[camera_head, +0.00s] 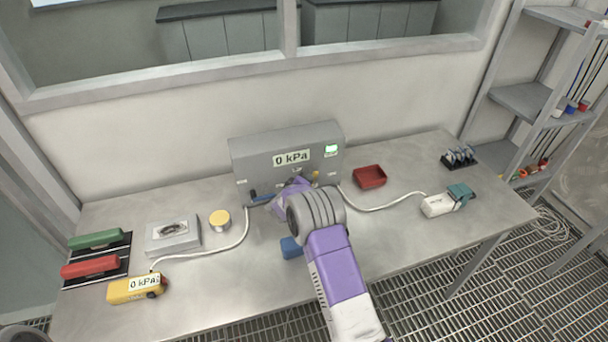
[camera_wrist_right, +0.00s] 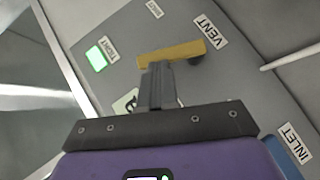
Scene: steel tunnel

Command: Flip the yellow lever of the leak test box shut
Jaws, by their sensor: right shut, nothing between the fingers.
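The leak test box (camera_head: 240,150) is a grey unit with a sloped front at the back middle of the bench. Its display reads 0 kPa. Its yellow lever (camera_wrist_right: 180,52) shows in the right wrist view, lying between the TIGHT and VENT labels, with a dark part at its VENT end. In the head view only a small yellow bit (camera_head: 316,175) shows beside my purple right hand. My right gripper (camera_wrist_right: 158,85) is shut and empty, its fingertips at the lever's edge; I cannot tell whether they touch. My arm hides part of the box front.
A blue part sits by the INLET label (camera_wrist_right: 299,150). A red tray (camera_head: 369,177) stands right of the box, near a white hose and a white-and-teal device (camera_head: 440,205). A yellow gauge (camera_head: 137,289), grey case (camera_head: 173,240) and yellow round tin (camera_head: 219,220) are left. The bench's front right is clear.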

